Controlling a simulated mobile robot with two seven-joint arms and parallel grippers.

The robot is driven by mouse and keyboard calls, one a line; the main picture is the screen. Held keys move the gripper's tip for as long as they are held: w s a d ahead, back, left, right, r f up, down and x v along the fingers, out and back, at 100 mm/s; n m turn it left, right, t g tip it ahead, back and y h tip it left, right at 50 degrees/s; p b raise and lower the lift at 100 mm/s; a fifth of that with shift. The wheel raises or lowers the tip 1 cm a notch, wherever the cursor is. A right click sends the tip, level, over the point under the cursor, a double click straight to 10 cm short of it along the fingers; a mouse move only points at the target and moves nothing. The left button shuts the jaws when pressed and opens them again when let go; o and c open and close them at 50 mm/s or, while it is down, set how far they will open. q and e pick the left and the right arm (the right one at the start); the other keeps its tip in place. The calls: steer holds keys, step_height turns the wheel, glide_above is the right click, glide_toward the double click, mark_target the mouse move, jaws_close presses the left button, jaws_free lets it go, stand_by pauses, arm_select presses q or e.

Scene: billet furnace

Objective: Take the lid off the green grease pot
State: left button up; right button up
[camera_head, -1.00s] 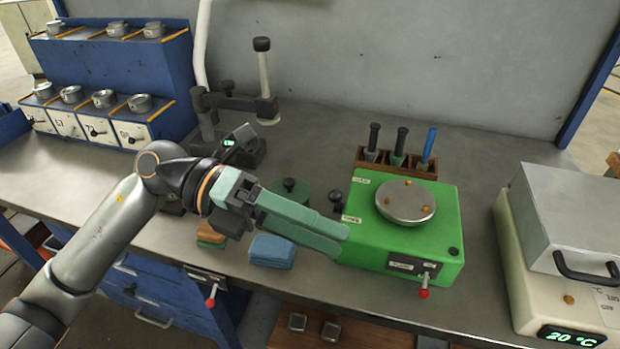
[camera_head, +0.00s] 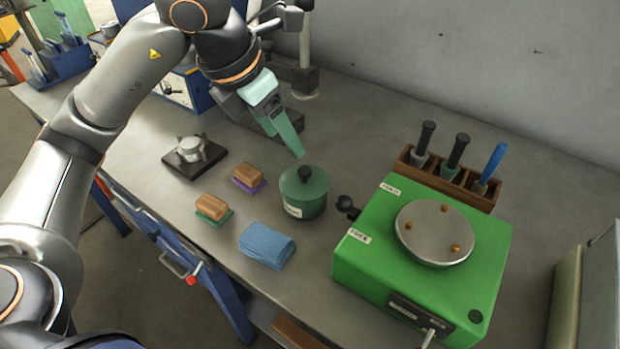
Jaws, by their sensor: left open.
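The green grease pot (camera_head: 304,204) stands upright on the grey bench, with a pale label on its front. My left gripper (camera_head: 297,150) has pale green fingers and is open and empty. It points down, above and just behind the pot in the picture, apart from the knob. One finger partly hides the other. My right gripper is not in view.
A green machine (camera_head: 420,255) with a round metal plate stands right of the pot, its black knob close by. A wooden rack (camera_head: 446,181) holds several handled tools. Blue cloths (camera_head: 267,246) and two brushes (camera_head: 212,208) lie in front and left. A metal piece (camera_head: 190,150) sits on a black plate.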

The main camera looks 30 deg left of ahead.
mark_target(304, 169)
arm_select(q)
steer(key=x, duration=1)
steer(key=shift+r, duration=0.1)
jaws_close()
stand_by(0.3)
